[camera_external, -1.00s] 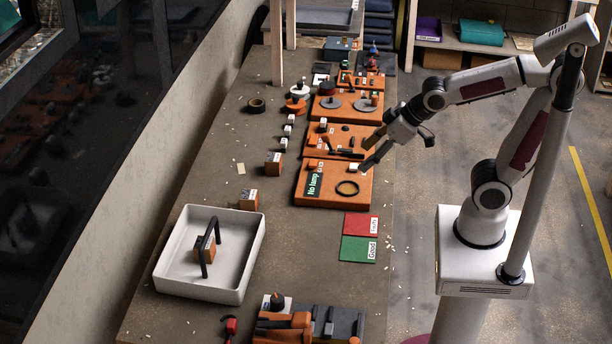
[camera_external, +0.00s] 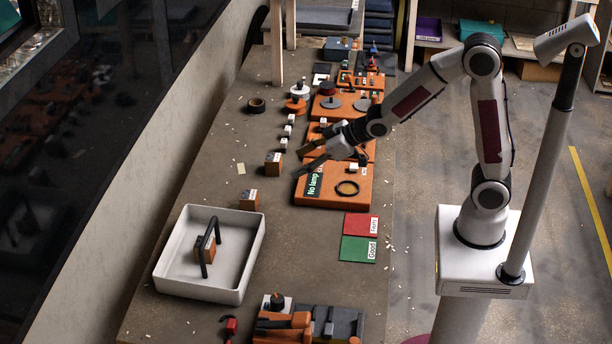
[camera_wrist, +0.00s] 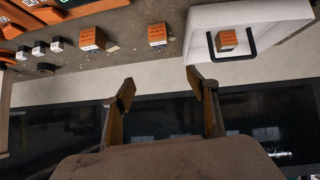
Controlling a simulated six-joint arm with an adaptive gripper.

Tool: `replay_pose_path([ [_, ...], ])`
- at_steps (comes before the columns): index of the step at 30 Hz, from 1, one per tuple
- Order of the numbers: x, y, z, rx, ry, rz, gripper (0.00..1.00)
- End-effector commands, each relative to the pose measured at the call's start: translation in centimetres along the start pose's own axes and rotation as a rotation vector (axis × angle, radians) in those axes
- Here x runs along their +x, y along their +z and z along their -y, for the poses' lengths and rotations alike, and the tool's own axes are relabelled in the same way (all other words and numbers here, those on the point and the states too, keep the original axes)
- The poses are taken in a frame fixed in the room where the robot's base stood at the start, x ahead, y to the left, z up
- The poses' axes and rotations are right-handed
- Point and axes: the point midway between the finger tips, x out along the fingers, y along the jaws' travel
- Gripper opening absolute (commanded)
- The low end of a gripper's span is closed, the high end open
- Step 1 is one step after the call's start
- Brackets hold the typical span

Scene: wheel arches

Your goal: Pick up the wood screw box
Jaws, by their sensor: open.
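Three small orange-brown boxes with labels are in view, and I cannot read which one is the wood screw box. One box (camera_external: 273,164) stands on the bench, left of my gripper (camera_external: 305,160). A second box (camera_external: 249,199) stands nearer the white tray (camera_external: 173,283). The third box (camera_external: 205,251) is inside the tray, behind its dark handle. In the wrist view the boxes show at the upper left (camera_wrist: 92,39), top middle (camera_wrist: 157,36) and in the tray (camera_wrist: 227,40). My gripper (camera_wrist: 160,84) is open and empty, above the bench by the orange boards.
An orange board (camera_external: 325,198) with a "No lamp" sign lies under and right of my gripper. Several small white cubes (camera_external: 284,143) line the bench beyond the first box. Red (camera_external: 357,225) and green (camera_external: 355,249) cards lie near the right edge. Bench around the nearer boxes is mostly clear.

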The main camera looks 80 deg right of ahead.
Motion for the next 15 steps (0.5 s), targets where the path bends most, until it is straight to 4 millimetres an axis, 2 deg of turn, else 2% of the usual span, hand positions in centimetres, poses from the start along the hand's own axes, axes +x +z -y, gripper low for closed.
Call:
replay_pose_path([
  [3, 2.4, 0.2, -0.2, -0.001, -0.006, -0.024, 0.58],
  [15, 9.2, 1.3, -0.4, 0.001, -0.035, -0.127, 0.58],
])
